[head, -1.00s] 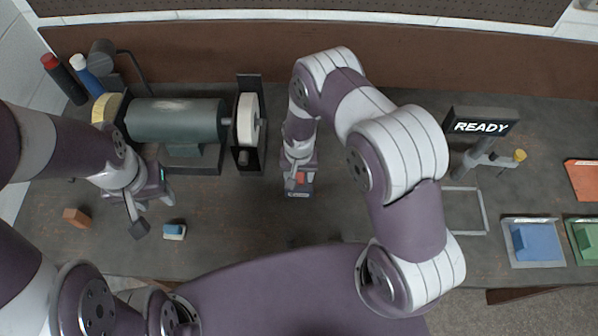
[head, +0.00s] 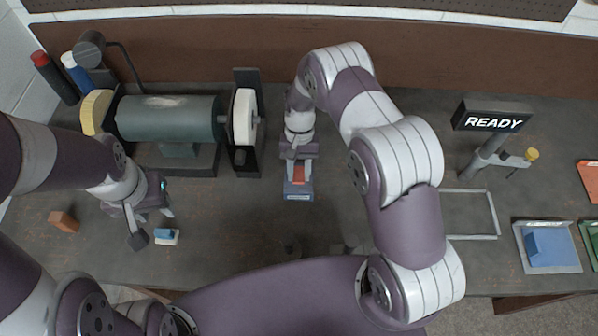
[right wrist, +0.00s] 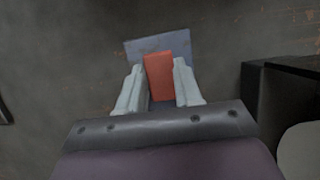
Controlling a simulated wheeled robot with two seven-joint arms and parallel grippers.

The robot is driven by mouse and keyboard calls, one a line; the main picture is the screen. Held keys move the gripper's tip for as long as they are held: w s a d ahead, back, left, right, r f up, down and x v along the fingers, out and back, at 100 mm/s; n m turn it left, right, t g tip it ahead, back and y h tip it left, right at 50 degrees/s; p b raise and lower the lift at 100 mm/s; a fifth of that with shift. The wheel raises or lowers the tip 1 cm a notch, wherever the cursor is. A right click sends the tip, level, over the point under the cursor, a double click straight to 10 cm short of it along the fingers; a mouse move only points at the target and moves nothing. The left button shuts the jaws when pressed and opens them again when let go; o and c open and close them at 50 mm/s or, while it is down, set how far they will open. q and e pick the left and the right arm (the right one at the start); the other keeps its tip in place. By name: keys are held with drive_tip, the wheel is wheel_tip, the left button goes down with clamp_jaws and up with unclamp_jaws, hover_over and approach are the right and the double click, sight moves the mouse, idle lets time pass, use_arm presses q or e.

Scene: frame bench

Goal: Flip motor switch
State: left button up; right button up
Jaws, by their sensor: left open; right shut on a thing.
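The motor switch shows as a red rocker (head: 298,176) on a blue-grey base (head: 298,195) on the bench, right of the grinder. My right gripper (head: 298,166) reaches down over it. In the right wrist view the red rocker (right wrist: 160,78) stands between the two pale fingers, with the base plate (right wrist: 178,43) behind it; the gripper is shut on the rocker. The motor (head: 167,120) is a dark green cylinder with a pale wheel (head: 245,118) at its right end. My left gripper (head: 150,212) is open over the bench's left part.
A small blue-and-white block (head: 167,238) and an orange-brown block (head: 64,221) lie near my left gripper. A READY sign (head: 492,122) stands at the right. A rectangular frame outline (head: 489,212) and a blue block (head: 550,246) lie on the right side.

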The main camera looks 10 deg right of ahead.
sight(299, 169)
drive_tip(key=o, duration=1)
drive_tip(key=shift+o, duration=0.2)
drive_tip(key=shift+w+r+b, duration=0.3)
drive_tip(key=shift+r+b, duration=0.05)
drive_tip(key=shift+r, duration=0.1)
drive_tip(key=shift+w+d+r+b, duration=0.15)
drive_tip(key=shift+w+r+b, duration=0.1)
drive_tip(key=shift+r+b, duration=0.3)
drive_tip(key=p+v, duration=0.1)
drive_tip(key=v, duration=0.2)
drive_tip(key=shift+r+p, duration=0.4)
drive_tip(key=shift+r, duration=0.05)
drive_tip(key=p+v, duration=0.6)
drive_tip(key=p, duration=0.3)
drive_tip(key=shift+r, duration=0.3)
drive_tip(key=shift+w, duration=0.1)
